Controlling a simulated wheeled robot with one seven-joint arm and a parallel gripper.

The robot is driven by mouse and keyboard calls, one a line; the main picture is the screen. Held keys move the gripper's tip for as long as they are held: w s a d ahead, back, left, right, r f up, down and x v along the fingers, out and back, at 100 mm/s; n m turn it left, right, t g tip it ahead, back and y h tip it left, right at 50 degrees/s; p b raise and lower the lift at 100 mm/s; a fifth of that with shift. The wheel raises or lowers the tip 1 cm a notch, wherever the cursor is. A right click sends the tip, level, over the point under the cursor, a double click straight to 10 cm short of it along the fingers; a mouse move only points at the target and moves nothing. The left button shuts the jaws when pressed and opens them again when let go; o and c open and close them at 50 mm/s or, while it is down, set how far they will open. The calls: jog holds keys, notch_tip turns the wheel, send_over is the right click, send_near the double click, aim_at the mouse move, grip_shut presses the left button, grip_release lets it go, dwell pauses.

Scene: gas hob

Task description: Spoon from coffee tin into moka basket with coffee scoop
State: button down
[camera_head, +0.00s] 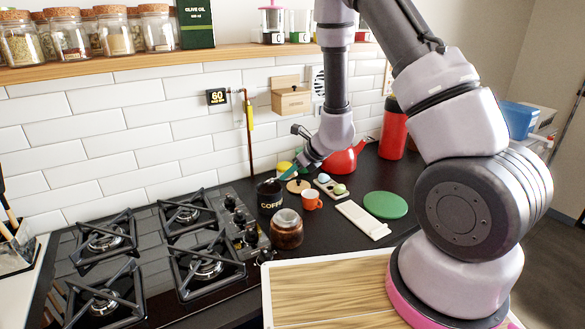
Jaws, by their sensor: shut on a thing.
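The coffee tin (270,206) is a dark can with pale COFFEE lettering, standing upright right of the hob. My gripper (297,166) is above and slightly right of the tin, tilted down to the left. It is shut on a thin teal piece (286,174), which looks like the handle of the coffee scoop. The scoop's bowl is hidden or too small to make out at the tin's mouth. A squat brown vessel with a pale round top (286,228) stands in front of the tin. I cannot tell whether it holds the moka basket.
A gas hob (150,245) lies to the left. An orange cup (312,201), a round wooden lid (298,186), a white slab (362,220) and a green disc (385,205) lie to the right. A red kettle (343,161) stands behind. A wooden board (320,290) is in front.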

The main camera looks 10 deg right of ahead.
aim_at(279, 192)
jog(key=f, duration=0.4)
jog(key=w+a+f, duration=0.1)
jog(key=shift+a+f, duration=0.1)
jog(key=shift+f, duration=0.3)
jog(key=shift+s+d+r+t+y, duration=0.35)
jog(key=shift+r+t+y, duration=0.1)
jog(key=shift+r, duration=0.6)
jog(key=shift+s+d+r+t+y, duration=0.3)
jog(key=shift+d+r+t+y, duration=0.15)
jog(key=shift+r, duration=0.65)
jog(key=shift+s+d+r+t+y, duration=0.3)
jog(key=shift+r+t+y, duration=0.2)
jog(key=shift+r, duration=0.55)
